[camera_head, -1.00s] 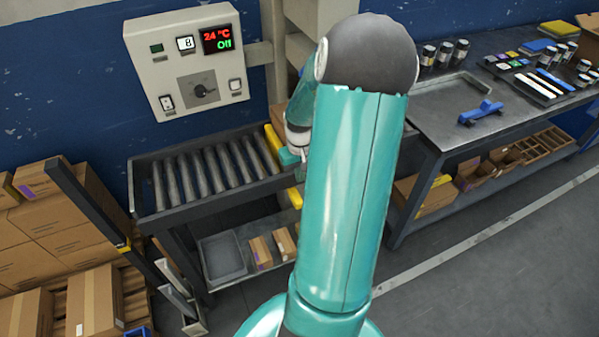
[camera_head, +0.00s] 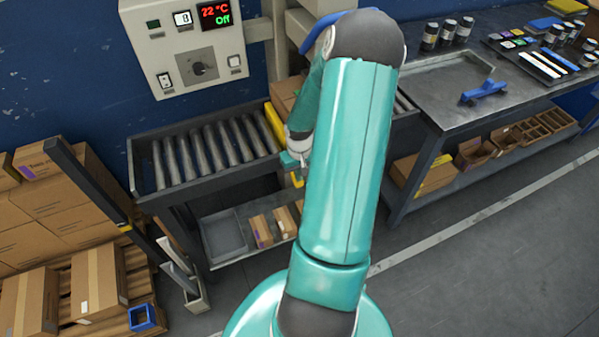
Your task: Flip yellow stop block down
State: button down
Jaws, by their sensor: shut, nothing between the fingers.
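The yellow stop block (camera_head: 275,122) is a yellow bar at the right end of the roller table (camera_head: 211,155), left of my arm. A smaller yellow piece (camera_head: 298,180) shows lower, at the table's front edge; I cannot tell whether it joins the bar. My gripper (camera_head: 293,163) is at the front edge of the table, just below the bar and above the smaller yellow piece. It is shut and empty. My arm hides part of it, and I cannot tell whether it touches the yellow parts.
A control box (camera_head: 187,45) with a red and green display hangs above the rollers. A workbench (camera_head: 425,95) with jars and a blue tool (camera_head: 484,92) stands at the right. Cardboard boxes (camera_head: 97,285) are stacked at the left. The floor at the right is clear.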

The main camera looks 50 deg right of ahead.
notch_tip(320, 180, down, 4)
jog(key=shift+r, duration=0.1)
jog(key=shift+s+a, duration=0.1)
jog(key=shift+f, duration=0.2)
